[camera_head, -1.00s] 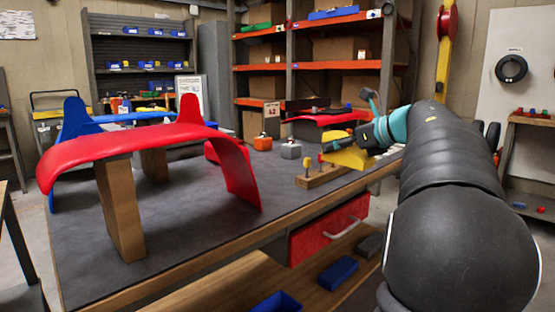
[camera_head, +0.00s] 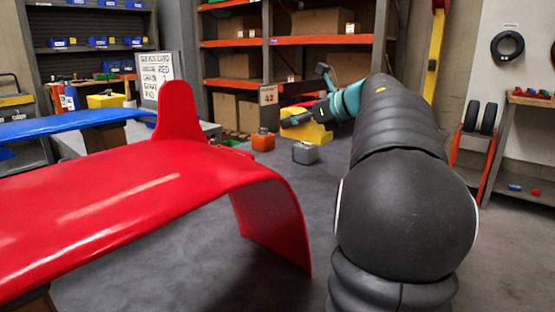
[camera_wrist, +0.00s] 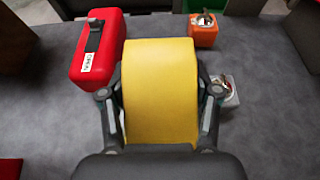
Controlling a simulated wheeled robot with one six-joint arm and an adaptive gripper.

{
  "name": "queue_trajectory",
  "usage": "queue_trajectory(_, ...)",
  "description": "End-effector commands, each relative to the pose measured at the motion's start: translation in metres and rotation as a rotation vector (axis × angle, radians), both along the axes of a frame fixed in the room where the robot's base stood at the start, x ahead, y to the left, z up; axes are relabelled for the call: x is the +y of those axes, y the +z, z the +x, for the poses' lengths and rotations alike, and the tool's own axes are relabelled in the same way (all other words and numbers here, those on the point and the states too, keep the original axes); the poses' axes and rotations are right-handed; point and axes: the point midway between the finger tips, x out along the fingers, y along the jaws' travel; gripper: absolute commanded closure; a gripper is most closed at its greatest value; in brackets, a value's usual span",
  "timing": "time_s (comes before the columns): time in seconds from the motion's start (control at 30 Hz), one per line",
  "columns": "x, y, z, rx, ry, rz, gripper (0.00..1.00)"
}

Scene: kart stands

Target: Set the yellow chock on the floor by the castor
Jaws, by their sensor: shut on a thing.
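The yellow chock (camera_wrist: 160,85) is held between the two fingers of my gripper (camera_wrist: 160,105) in the wrist view. I cannot make out a castor in any view.
A large red fender (camera_head: 150,190) stands close in front. Orange shelving (camera_head: 290,41) stands behind; open floor (camera_head: 510,240) is at right.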

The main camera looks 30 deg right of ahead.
Motion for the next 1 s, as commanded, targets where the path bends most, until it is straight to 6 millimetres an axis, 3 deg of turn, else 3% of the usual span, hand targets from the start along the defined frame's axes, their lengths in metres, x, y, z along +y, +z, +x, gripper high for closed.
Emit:
queue_trajectory(0.53,0.049,-0.059,0.086,0.000,0.003,0.001,0.84)
queue_trajectory(0.77,0.054,-0.068,0.096,0.000,0.000,0.000,0.84)
queue_trajectory(1.0,0.054,-0.098,0.096,0.002,0.001,0.002,0.84)
